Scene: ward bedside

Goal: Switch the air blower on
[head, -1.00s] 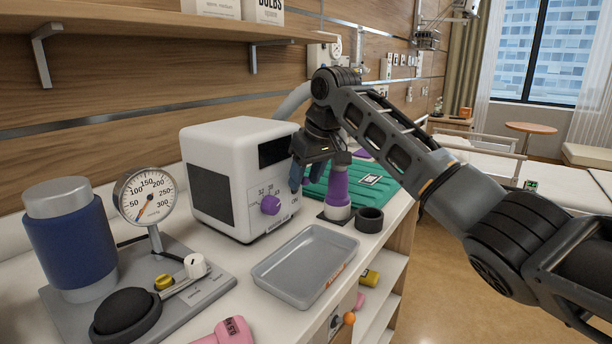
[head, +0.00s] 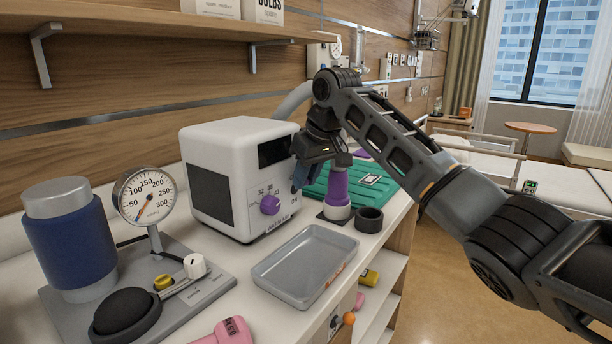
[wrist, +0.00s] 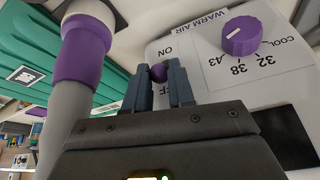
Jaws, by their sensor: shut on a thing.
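The air blower (head: 225,160) is a white box on the counter, with a dark side panel, a dark display (head: 277,150) and a purple temperature dial (head: 270,205); the dial also shows in the wrist view (wrist: 242,36). A small purple switch knob (wrist: 158,73) sits between the ON and OFF labels on its front. My gripper (wrist: 160,76) is shut on this knob, a finger on each side. In the head view my gripper (head: 298,178) is at the blower's right front edge and hides the knob. I cannot tell which position the switch is in.
A grey tray (head: 290,292) lies in front of the blower. A pressure gauge (head: 147,195) and blue cylinder (head: 70,240) stand left.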

